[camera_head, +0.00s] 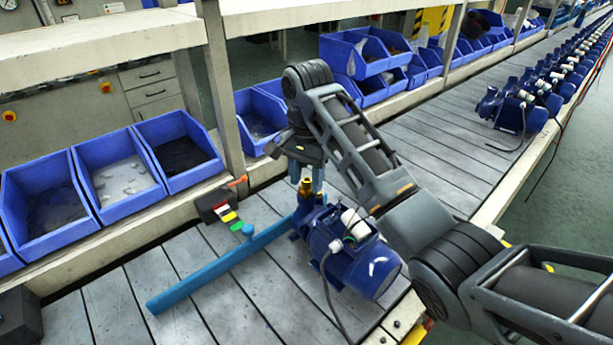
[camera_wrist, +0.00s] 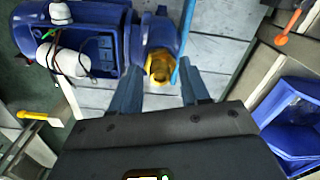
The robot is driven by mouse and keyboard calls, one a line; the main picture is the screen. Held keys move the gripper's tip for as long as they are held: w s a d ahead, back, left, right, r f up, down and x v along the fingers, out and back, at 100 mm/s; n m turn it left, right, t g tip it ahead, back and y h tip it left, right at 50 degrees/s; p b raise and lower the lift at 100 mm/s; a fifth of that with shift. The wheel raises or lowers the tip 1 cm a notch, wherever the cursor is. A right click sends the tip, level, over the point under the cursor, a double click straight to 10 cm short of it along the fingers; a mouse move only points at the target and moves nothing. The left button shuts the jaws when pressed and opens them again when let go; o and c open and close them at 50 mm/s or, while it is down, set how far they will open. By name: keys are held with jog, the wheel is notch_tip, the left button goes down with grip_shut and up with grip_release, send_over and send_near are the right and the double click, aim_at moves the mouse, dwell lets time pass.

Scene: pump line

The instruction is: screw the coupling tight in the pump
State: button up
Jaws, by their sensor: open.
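The blue pump (camera_head: 365,262) stands on the slatted line, with a white part and cables on its side. The brass coupling (camera_head: 306,188) stands upright at the pump's far end. It shows as a yellow ring in the wrist view (camera_wrist: 160,66). My gripper (camera_head: 306,183) points down just at the coupling. In the wrist view my gripper (camera_wrist: 158,78) is open, one finger on each side of the coupling, with gaps visible. I cannot tell how far the fingertips reach down along it.
A light blue bar (camera_head: 205,279) lies beside the pump and runs close past the coupling. A small dark box (camera_head: 213,203) with coloured tags is at the back. Blue bins (camera_head: 115,176) line the shelf. More pumps (camera_head: 515,105) stand at far right.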

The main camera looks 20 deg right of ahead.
jog(key=shift+n, duration=1.7)
jog(key=shift+c, duration=0.2)
grip_shut()
jog(key=shift+m, duration=1.7)
jog(key=shift+m, duration=1.8)
